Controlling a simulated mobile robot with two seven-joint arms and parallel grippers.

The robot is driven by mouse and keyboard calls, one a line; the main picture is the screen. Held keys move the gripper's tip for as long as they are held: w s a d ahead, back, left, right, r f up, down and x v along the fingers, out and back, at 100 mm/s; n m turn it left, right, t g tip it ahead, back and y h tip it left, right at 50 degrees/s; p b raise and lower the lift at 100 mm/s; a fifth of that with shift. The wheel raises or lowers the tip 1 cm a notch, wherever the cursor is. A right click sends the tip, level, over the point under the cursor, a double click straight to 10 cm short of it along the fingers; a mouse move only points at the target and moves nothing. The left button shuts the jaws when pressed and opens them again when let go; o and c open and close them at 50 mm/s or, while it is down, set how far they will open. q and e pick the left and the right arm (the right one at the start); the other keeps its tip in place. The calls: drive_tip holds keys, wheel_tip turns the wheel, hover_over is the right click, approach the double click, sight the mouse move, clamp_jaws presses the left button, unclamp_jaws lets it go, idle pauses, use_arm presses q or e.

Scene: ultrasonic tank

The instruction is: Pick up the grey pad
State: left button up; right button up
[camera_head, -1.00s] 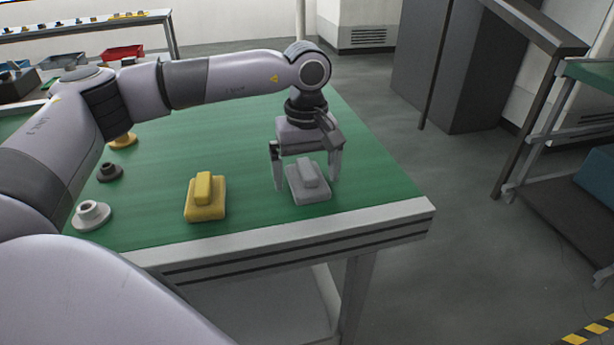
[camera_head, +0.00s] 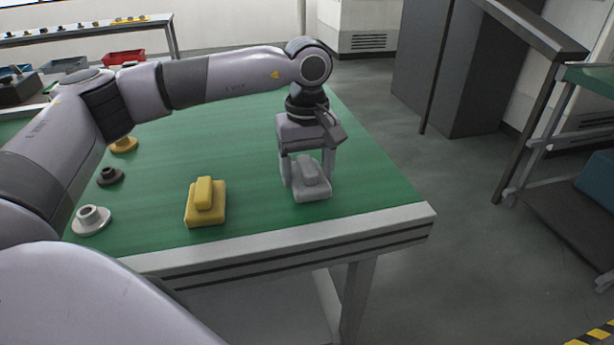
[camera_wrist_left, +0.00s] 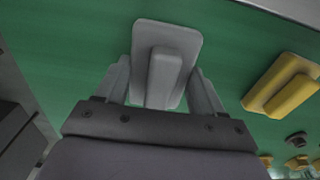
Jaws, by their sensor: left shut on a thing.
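The grey pad (camera_head: 311,184) lies on the green table top near its front right corner, with a raised grip block on its upper face. My left gripper (camera_head: 307,178) comes down over it from above and is shut on it, one finger on each side. In the left wrist view the grey pad (camera_wrist_left: 167,50) sits between the two fingers of the left gripper (camera_wrist_left: 165,88). The pad seems to rest on the table. My right gripper is in neither view.
A yellow pad (camera_head: 205,203) lies to the left on the green table (camera_head: 250,170). A white flanged piece (camera_head: 91,220), a dark one (camera_head: 110,176) and a yellow one (camera_head: 124,143) stand further left. The table's front edge (camera_head: 300,235) is close to the grey pad.

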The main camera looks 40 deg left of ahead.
sight(307, 165)
use_arm(q)
wheel_tip(307, 165, up, 18)
drive_tip(key=p, duration=0.1)
drive_tip(key=shift+r, duration=0.2)
drive_tip(key=shift+o, duration=1)
drive_tip(key=shift+c, duration=0.5)
